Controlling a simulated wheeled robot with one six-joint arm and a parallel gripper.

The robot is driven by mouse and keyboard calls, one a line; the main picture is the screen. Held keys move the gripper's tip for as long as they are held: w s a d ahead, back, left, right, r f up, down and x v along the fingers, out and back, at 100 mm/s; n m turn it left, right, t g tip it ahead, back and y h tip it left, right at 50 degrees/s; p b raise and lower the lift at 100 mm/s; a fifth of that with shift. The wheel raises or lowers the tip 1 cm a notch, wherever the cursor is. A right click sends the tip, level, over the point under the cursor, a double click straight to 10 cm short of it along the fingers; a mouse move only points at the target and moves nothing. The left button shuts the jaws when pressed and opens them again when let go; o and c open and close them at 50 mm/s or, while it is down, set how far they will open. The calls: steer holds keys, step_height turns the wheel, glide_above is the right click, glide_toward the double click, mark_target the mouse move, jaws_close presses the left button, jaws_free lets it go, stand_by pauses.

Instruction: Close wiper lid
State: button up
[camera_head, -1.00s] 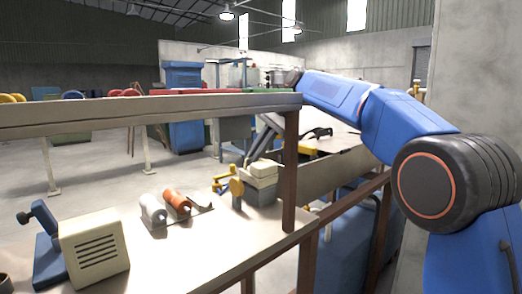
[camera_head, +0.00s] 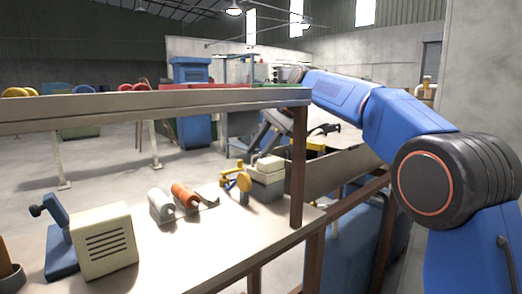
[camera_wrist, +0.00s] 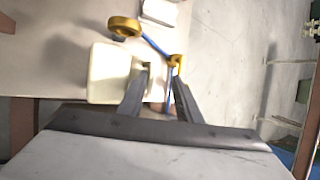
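The likely wiper is a cream-and-grey block unit (camera_head: 267,178) with yellow fittings (camera_head: 240,181), on the bench near the upright post. Which part is its lid, and whether it stands open, I cannot tell for sure. In the wrist view, a cream block (camera_wrist: 108,74) lies to the left of my fingers. A yellow fitting (camera_wrist: 176,63) on thin blue rods and a yellow ring (camera_wrist: 124,27) lie beyond it. My gripper (camera_wrist: 160,82) is open, its two dark fingers spread. The left finger overlaps the cream block's edge; contact is unclear. The post and shelf partly hide this area in the head view.
A shelf rail (camera_head: 150,108) on a brown post (camera_head: 298,170) crosses above the bench (camera_head: 190,255). A grey spool (camera_head: 161,205) and a copper spool (camera_head: 186,196) lie mid-bench. A cream vented box (camera_head: 105,242) stands at left. Bare bench remains at the front.

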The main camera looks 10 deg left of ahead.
steer(key=v, duration=1.7)
steer(key=shift+w, duration=0.1)
